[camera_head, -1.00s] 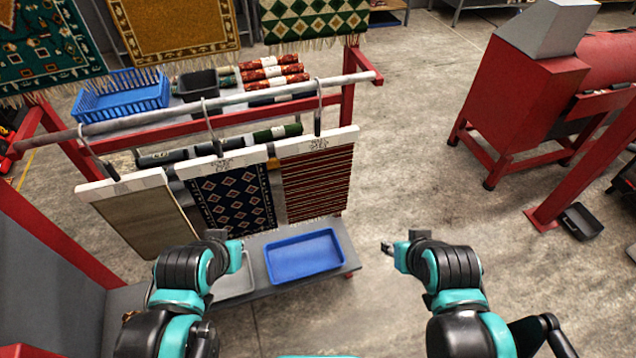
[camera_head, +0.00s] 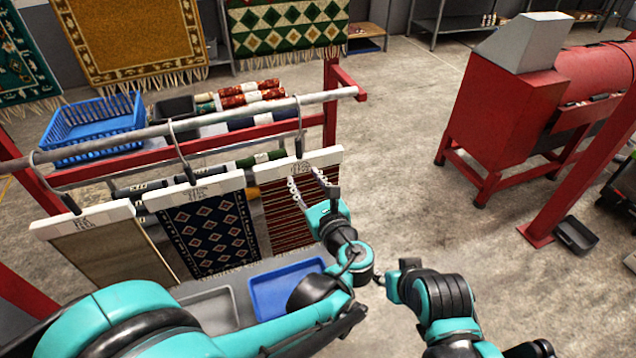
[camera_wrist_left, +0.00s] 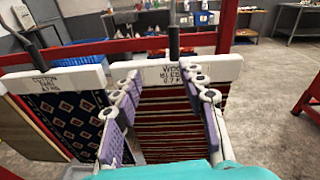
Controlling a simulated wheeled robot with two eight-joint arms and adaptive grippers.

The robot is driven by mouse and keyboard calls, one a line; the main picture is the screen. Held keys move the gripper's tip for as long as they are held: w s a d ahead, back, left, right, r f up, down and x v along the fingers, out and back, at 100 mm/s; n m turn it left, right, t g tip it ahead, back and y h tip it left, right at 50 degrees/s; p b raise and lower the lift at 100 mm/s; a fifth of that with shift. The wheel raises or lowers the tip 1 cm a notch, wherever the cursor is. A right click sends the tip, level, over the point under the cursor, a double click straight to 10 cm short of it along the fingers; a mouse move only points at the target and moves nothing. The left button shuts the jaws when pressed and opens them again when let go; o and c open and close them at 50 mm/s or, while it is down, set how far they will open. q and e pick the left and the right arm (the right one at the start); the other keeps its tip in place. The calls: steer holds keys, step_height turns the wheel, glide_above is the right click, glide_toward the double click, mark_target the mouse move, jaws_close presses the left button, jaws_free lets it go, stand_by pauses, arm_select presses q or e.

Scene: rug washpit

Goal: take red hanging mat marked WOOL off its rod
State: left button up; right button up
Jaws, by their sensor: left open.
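The red striped mat (camera_head: 279,218) hangs at the right end of the row, clamped under a white bar (camera_head: 325,157) whose dark hook (camera_head: 300,125) goes over the grey rod (camera_head: 230,117). In the left wrist view the mat (camera_wrist_left: 165,125) hangs below its white bar (camera_wrist_left: 222,67), with a partly readable label. My left gripper (camera_head: 306,182) is open in front of the mat's upper part, just below the bar. Its two fingers also show in the left wrist view (camera_wrist_left: 160,75), apart, with the label between them; contact cannot be told. My right gripper (camera_head: 382,281) is low, away from the mat, its jaws unclear.
A blue patterned mat (camera_head: 212,235) and a beige mat (camera_head: 110,252) hang to the left, bars close together. A blue tray (camera_head: 285,290) and a grey tray (camera_head: 207,312) lie below. A red post (camera_head: 330,105) stands behind the rod's right end.

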mark_target(300, 150)
arm_select(q)
steer(key=shift+m+t, duration=0.5)
steer(key=shift+m, duration=0.4)
steer(key=shift+w+r, duration=0.2)
steer(key=shift+w, duration=3.45)
steer(key=shift+x, duration=2.6)
jaws_close()
